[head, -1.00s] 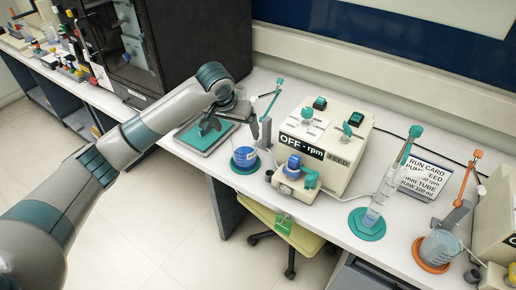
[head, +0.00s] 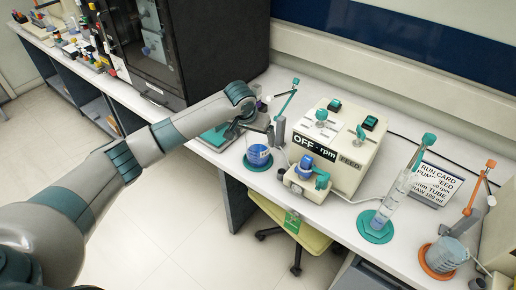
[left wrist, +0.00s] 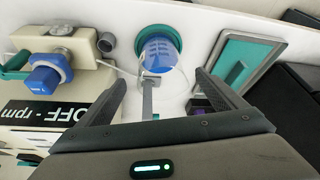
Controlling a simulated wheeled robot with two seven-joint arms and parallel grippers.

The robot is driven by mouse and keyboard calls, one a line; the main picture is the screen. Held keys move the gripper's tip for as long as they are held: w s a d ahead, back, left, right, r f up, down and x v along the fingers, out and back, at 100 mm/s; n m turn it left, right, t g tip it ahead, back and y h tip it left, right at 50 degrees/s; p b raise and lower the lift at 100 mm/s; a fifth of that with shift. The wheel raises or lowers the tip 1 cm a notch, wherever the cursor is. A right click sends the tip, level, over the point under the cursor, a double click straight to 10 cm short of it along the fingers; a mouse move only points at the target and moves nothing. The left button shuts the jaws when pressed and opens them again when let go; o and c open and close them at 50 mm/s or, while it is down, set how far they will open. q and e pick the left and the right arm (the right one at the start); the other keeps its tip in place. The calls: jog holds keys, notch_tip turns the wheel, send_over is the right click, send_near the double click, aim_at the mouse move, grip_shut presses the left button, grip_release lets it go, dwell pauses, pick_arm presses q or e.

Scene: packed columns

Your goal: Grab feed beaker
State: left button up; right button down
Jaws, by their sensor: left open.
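The feed beaker (head: 258,157) holds blue liquid and stands upright on a teal pad on the bench, left of the cream pump box. In the left wrist view the beaker (left wrist: 162,55) shows blue with a printed label, beyond and between the two fingers. My left gripper (left wrist: 160,78) is open and empty there, apart from the beaker. In the head view my left gripper (head: 240,127) is just behind and left of the beaker, its fingers partly hidden. My right gripper is not in view.
The pump box (head: 333,150) reads OFF rpm and FEED. A thin teal-tipped arm on a post (head: 279,128) stands close behind the beaker. A cylinder (head: 388,205) and another beaker (head: 447,252) on an orange pad stand right.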

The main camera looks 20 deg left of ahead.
pick_arm(q)
jog(key=shift+p+x, duration=0.45)
jog(key=shift+x, duration=1.85)
jog(key=shift+f, duration=0.1)
jog(key=shift+p+x, duration=0.8)
jog(key=shift+x, duration=0.1)
jog(key=shift+p+x, duration=0.3)
jog(key=shift+x, duration=1.3)
jog(key=c, duration=1.2)
jog(key=shift+c, duration=1.3)
jog(key=shift+o, duration=0.2)
